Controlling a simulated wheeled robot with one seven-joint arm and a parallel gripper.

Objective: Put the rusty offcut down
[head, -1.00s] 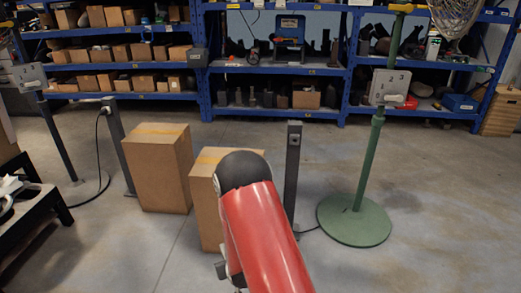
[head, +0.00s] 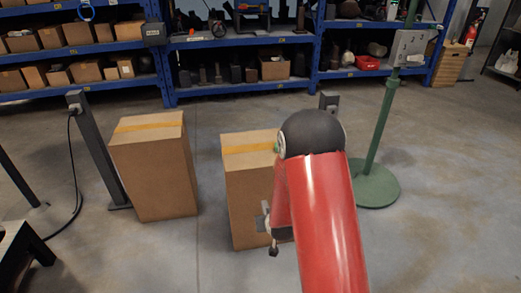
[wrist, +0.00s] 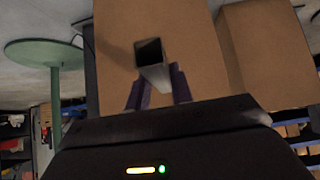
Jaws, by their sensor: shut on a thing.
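The offcut (wrist: 155,77) is a short grey square tube with a dark hollow end; rust is hard to make out. My gripper (wrist: 158,92) is shut on it, with a purple finger on either side. The offcut points away from the wrist, towards a brown cardboard box (wrist: 160,30). Whether it touches the box cannot be told. In the head view my red arm hides part of the right cardboard box (head: 242,190), and the gripper's end shows only small and dark in front of that box.
A second cardboard box (head: 155,175) stands to the left with a gap of bare floor between. A green stand (head: 375,188) is at the right, a grey post (head: 98,155) at the left. Blue shelves (head: 165,75) line the back. Floor at the right front is clear.

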